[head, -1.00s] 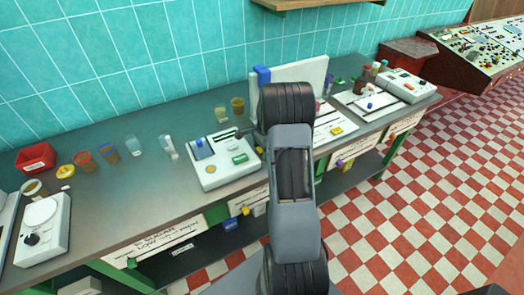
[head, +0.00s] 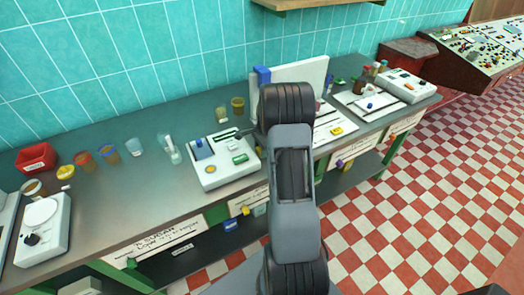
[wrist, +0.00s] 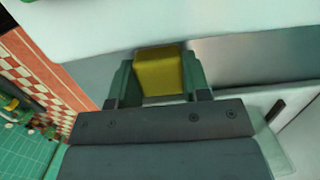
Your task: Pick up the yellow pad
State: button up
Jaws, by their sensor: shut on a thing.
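The yellow pad (wrist: 158,72) is a small yellow block between the two fingers of my gripper (wrist: 160,80) in the wrist view. The fingers touch it on its left and right sides, and my gripper is shut on it. In the head view my arm hides most of the space around my gripper, and I cannot make out the held pad there. Another small yellow piece (head: 337,130) lies on a white sheet just right of my arm.
The grey counter (head: 140,190) runs along the teal tiled wall. A white device (head: 221,172) stands left of my arm, with cups and a red box (head: 36,157) farther left. A white upright panel (head: 305,75) stands behind my arm. The checkered floor at the right is clear.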

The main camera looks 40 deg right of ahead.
jog(key=shift+r, duration=0.1)
jog(key=shift+r, duration=0.55)
jog(key=s+a+r+b, duration=0.2)
jog(key=s+a+r, duration=0.6)
jog(key=s+r, duration=0.3)
jog(key=shift+s+r+b, duration=0.25)
jog(key=shift+r+b, duration=0.1)
